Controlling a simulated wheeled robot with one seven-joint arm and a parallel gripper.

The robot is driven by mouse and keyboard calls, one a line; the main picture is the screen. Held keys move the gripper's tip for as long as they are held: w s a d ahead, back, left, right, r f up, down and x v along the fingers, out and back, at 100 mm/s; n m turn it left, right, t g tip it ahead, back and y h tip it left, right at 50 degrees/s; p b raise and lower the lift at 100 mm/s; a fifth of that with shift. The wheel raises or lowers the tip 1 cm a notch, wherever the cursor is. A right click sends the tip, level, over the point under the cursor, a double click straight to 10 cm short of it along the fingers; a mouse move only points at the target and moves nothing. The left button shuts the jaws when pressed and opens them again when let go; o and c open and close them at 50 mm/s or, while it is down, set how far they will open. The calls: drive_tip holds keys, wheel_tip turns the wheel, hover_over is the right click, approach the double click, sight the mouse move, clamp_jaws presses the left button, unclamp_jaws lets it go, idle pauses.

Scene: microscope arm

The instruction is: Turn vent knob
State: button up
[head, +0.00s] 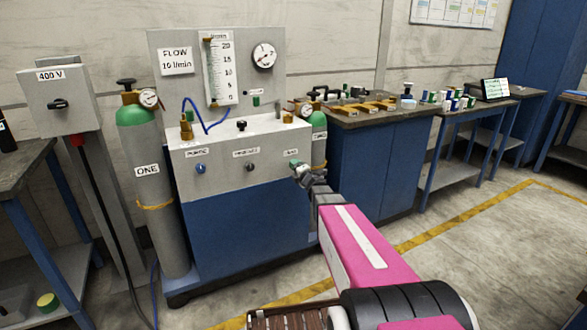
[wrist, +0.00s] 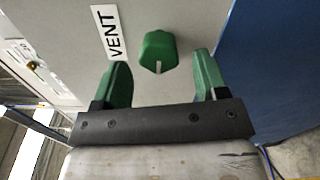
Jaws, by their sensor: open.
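The green vent knob (wrist: 158,52) sits on the pale grey panel face beside a white VENT label (wrist: 109,33). A white pointer line shows on the knob. My gripper (wrist: 160,66) is open, its two green fingers apart on either side of the knob in the wrist view. Gaps show between the knob and both fingers, and I see no contact. How far the fingertips reach along the knob's depth is unclear. In the head view my gripper (head: 301,171) is at the right end of the panel front, largely covering the knob.
The grey panel box (head: 225,152) also carries a blue knob (head: 200,168) and a dark knob (head: 250,167) to the left. A green-topped cylinder (head: 318,135) stands close behind my gripper. Another cylinder (head: 150,190) marked ONE stands at left. Floor space is open at right.

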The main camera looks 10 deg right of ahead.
drive_tip(key=v, duration=0.7)
drive_tip(key=shift+s, duration=0.2)
drive_tip(key=shift+d, duration=0.15)
drive_tip(key=s+d+f+m+g+h, duration=0.4)
drive_tip(key=s+f+m+g+h, duration=0.5)
drive_tip(key=m, duration=0.8)
drive_tip(key=s+a+f+m+g+y, duration=0.1)
drive_tip(key=s+a+f+m+g, duration=0.1)
drive_tip(key=s, duration=0.7)
drive_tip(key=s+a+f+m+g+y, duration=0.2)
drive_tip(key=s+a+m+g, duration=0.3)
drive_tip(key=s, duration=0.4)
drive_tip(key=shift+f+g, duration=0.25)
drive_tip(key=shift+g, duration=0.35)
